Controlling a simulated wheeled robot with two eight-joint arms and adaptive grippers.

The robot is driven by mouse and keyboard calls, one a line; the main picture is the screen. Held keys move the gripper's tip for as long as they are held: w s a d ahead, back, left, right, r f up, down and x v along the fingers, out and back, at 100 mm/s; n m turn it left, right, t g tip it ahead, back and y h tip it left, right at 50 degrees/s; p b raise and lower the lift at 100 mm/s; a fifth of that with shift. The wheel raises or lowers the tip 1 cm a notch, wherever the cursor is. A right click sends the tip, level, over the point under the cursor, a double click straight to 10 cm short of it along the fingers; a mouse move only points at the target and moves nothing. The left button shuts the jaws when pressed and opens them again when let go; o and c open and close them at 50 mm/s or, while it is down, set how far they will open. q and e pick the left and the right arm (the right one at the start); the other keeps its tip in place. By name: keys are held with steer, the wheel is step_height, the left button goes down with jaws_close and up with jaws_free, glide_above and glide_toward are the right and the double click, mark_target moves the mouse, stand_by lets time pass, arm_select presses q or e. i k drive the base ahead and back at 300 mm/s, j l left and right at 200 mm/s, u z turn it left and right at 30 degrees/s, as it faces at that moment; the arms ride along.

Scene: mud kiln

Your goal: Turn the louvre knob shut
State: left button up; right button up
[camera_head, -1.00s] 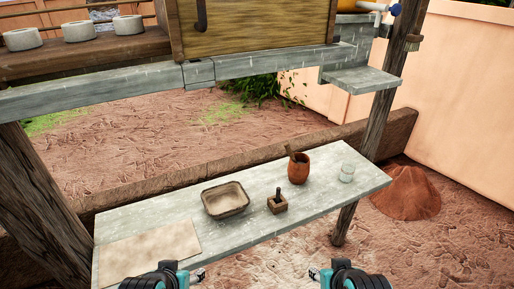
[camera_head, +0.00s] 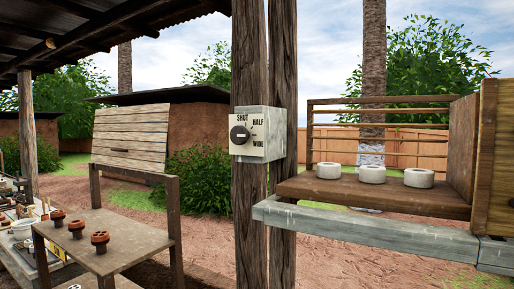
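The louvre knob (camera_head: 240,134) is a dark round knob on a pale plate on the front of a grey box (camera_head: 273,122). The box is fixed to dark wooden posts near the middle of the view. The plate reads SHUT above the knob, HALF at upper right and WIDE at lower right. The knob's grip bar looks about level; I cannot tell which mark it points to. A slatted wooden panel (camera_head: 130,138) stands at the left; its slats look closed together, with no clear gaps. Neither of my grippers is in view.
At right, a wooden shelf (camera_head: 300,187) with pale rings (camera_head: 372,174) sits behind a grey ledge (camera_head: 350,226). At lower left, a wooden bench (camera_head: 125,252) holds brown clay pieces (camera_head: 99,241). Open dirt ground lies between the bench and posts.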

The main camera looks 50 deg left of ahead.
mark_target(239, 135)
steer(key=u, duration=0.45)
steer(key=j+u, duration=0.15)
steer(key=u, duration=0.3)
steer(key=k+j+u, duration=0.1)
steer(key=u, duration=0.35)
steer(key=j+u, duration=0.1)
steer(key=u, duration=0.35)
